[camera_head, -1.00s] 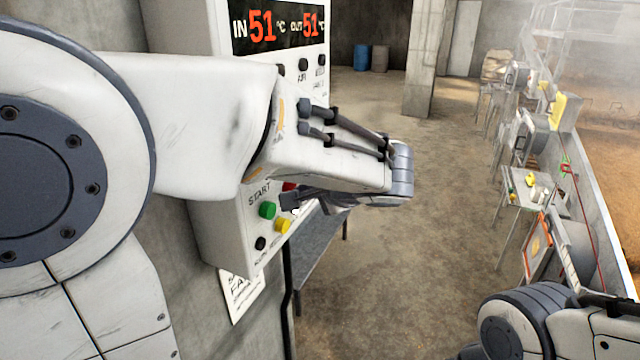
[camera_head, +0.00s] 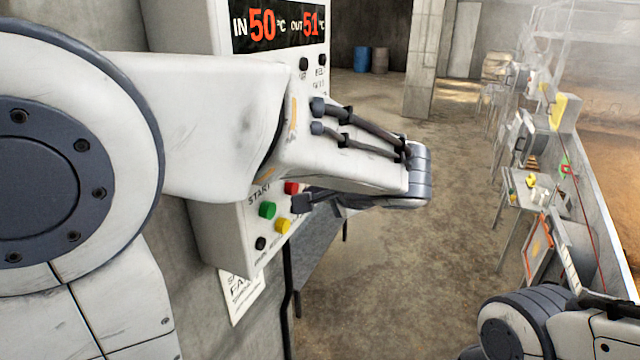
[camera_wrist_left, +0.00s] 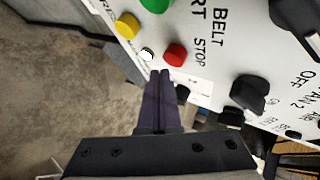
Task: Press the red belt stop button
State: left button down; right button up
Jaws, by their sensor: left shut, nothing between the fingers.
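The red belt stop button (camera_head: 291,188) is on the front of the white control panel (camera_head: 225,225), beside the green start button (camera_head: 267,210) and above the yellow button (camera_head: 283,226). In the left wrist view the red button (camera_wrist_left: 175,54) sits under the "STOP" lettering. My left gripper (camera_head: 299,203) is shut and empty. In the wrist view its fingertips (camera_wrist_left: 160,73) are just below and left of the red button. They appear apart from it, though the depth of the gap is hard to judge. My right gripper is not in view; only part of that arm shows.
Black knobs (camera_wrist_left: 250,93) stick out of the panel near the red button. A display (camera_head: 278,25) tops the panel. A grey bench (camera_head: 322,240) stands behind; open floor lies to the right.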

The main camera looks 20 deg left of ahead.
pick_arm(q)
jog(key=shift+d, duration=0.1)
jog(key=d, duration=0.4)
jog(key=shift+s+d, duration=0.1)
jog(key=shift+d, duration=0.3)
dwell(0.5)
jog(key=s+d+f+g+h+b, duration=0.2)
jog(key=s+d+f+h, duration=0.3)
jog(key=s+f, duration=0.5)
jog(key=s+d+f+m+g+h+b, duration=0.1)
jog(key=s+d+f+g+h+b, duration=0.2)
jog(key=s+d+f, duration=0.4)
jog(key=s+f+g+h, duration=0.1)
jog(key=s+f+h, duration=0.1)
jog(key=s, duration=0.3)
jog(key=shift+s+f+g, duration=0.25)
jog(key=shift+f+g, duration=0.15)
jog(key=shift+f, duration=0.5)
jog(key=shift+a, duration=0.1)
